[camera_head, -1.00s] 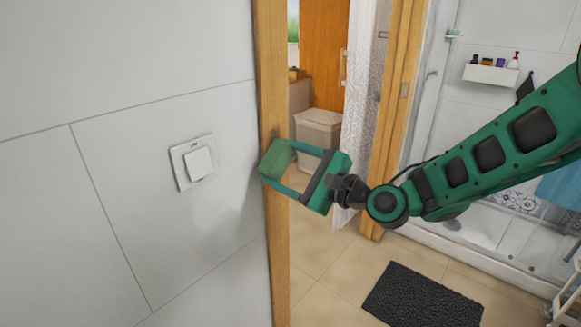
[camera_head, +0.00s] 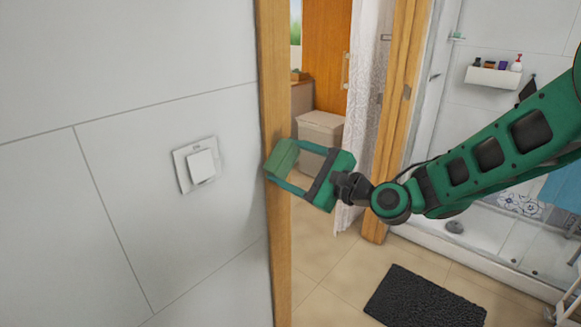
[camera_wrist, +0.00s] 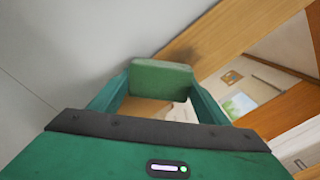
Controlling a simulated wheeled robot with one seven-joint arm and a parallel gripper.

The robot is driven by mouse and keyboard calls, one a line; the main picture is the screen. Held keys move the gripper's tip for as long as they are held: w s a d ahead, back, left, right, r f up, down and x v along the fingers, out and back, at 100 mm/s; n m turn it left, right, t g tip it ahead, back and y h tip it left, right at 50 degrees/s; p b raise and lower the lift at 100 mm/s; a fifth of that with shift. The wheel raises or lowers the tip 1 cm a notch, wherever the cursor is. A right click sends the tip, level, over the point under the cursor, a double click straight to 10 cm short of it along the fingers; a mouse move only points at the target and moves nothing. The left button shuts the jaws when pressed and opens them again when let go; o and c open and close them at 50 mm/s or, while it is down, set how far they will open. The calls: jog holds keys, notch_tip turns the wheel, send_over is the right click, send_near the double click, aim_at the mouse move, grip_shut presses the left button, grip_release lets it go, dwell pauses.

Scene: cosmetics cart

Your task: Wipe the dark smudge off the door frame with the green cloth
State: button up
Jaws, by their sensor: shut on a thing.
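My gripper (camera_head: 297,172) is shut on the green cloth (camera_head: 283,157), a folded pad between its two fingertips. In the head view the cloth overlaps the wooden door frame (camera_head: 280,270) at its right side. In the wrist view the cloth (camera_wrist: 160,80) sits between the fingers, just in front of the frame (camera_wrist: 240,32). A dark smudge (camera_wrist: 183,53) shows on the wood just beyond the cloth's upper edge. I cannot tell whether the cloth touches the wood. In the head view the smudge is hard to make out.
A white light switch (camera_head: 200,165) is on the tiled wall left of the frame. Through the doorway stand a beige basket (camera_head: 320,128) and a second wooden post (camera_head: 400,90). A dark mat (camera_head: 425,298) lies on the floor. A shower is at the right.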

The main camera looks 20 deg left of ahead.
aim_at(296, 146)
jog(key=shift+w+d, duration=0.15)
jog(key=shift+w, duration=0.4)
jog(key=shift+w+d, duration=0.15)
jog(key=shift+w, duration=0.35)
jog(key=shift+r, duration=0.95)
jog(key=shift+s+a, duration=0.25)
jog(key=shift+s, duration=0.4)
jog(key=shift+s+a, duration=0.2)
jog(key=shift+s, duration=0.45)
jog(key=shift+s+a, duration=0.25)
jog(key=shift+s, duration=0.4)
jog(key=shift+w+a+r, duration=0.1)
jog(key=shift+a+r, duration=0.05)
jog(key=shift+r, duration=0.85)
jog(key=shift+w+d, duration=0.25)
jog(key=shift+w, duration=0.3)
jog(key=shift+w+d+f, duration=0.1)
jog(key=shift+w+d, duration=0.25)
jog(key=shift+w, duration=0.3)
jog(key=shift+w+d, duration=0.35)
jog(key=shift+w, duration=0.25)
jog(key=v, duration=0.8)
